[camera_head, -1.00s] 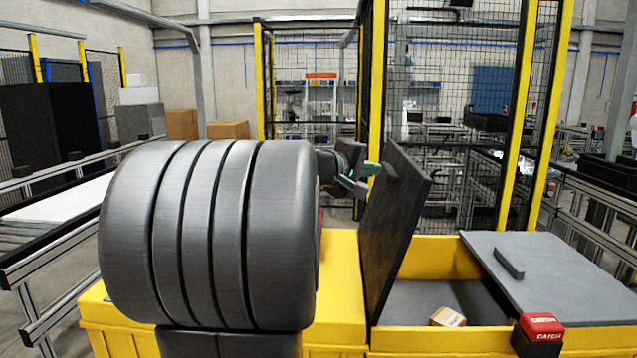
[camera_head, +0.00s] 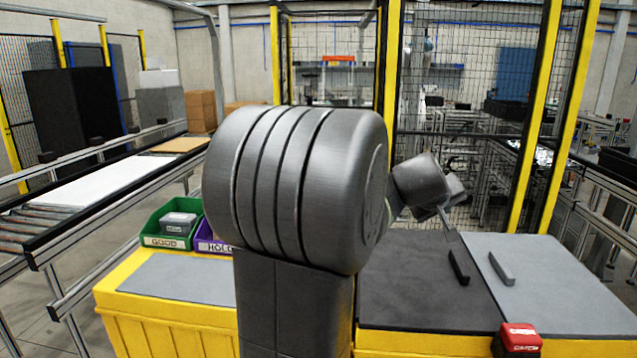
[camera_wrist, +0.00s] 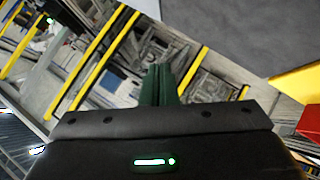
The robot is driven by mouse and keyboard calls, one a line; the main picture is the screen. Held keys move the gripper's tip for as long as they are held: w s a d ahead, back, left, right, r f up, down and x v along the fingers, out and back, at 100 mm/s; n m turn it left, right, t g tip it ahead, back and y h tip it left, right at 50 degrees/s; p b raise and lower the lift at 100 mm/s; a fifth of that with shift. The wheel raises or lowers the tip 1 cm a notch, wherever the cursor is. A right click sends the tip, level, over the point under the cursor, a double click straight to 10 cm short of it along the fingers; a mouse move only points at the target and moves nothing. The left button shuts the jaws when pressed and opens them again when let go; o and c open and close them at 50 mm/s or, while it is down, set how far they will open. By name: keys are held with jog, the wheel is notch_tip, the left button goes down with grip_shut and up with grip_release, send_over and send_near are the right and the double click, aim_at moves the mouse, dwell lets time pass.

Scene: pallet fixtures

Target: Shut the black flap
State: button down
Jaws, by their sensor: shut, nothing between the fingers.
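The black flap (camera_head: 420,290) lies flat over the left part of the yellow box (camera_head: 400,343), level with the grey lid beside it. Its raised black handle (camera_head: 459,267) is near its right edge. My gripper (camera_head: 449,230) is above the far edge of the flap, apart from the handle; my arm hides part of the flap's left side. In the wrist view the green fingers (camera_wrist: 160,84) are together with nothing between them. The small carton inside the box is now hidden.
The grey lid (camera_head: 570,285) with its own handle (camera_head: 501,268) covers the right part. A red catch (camera_head: 518,338) sits at the front edge. A green bin (camera_head: 172,226) and a purple bin (camera_head: 209,240) stand at the left. Yellow fence posts (camera_head: 540,130) rise behind.

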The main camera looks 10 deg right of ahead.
aim_at(461, 264)
jog(key=d+f+b, duration=0.1)
jog(key=d+f, duration=0.1)
jog(key=f, duration=0.1)
jog(key=s+d+f+b, duration=0.1)
jog(key=d+f+b, duration=0.1)
jog(key=f, duration=0.1)
jog(key=d+f+b, duration=0.1)
jog(key=f+b, duration=0.1)
jog(key=f, duration=0.2)
jog(key=shift+s+d+f, duration=0.1)
jog(key=shift+s+d, duration=0.2)
jog(key=shift+d, duration=0.1)
jog(key=shift+s+d+f+b, duration=0.1)
jog(key=shift+d+f+b, duration=0.2)
jog(key=shift+f+b, duration=0.5)
jog(key=shift+f, duration=0.2)
jog(key=shift+s+f, duration=0.1)
jog(key=shift+f, duration=0.1)
jog(key=shift+r, duration=0.1)
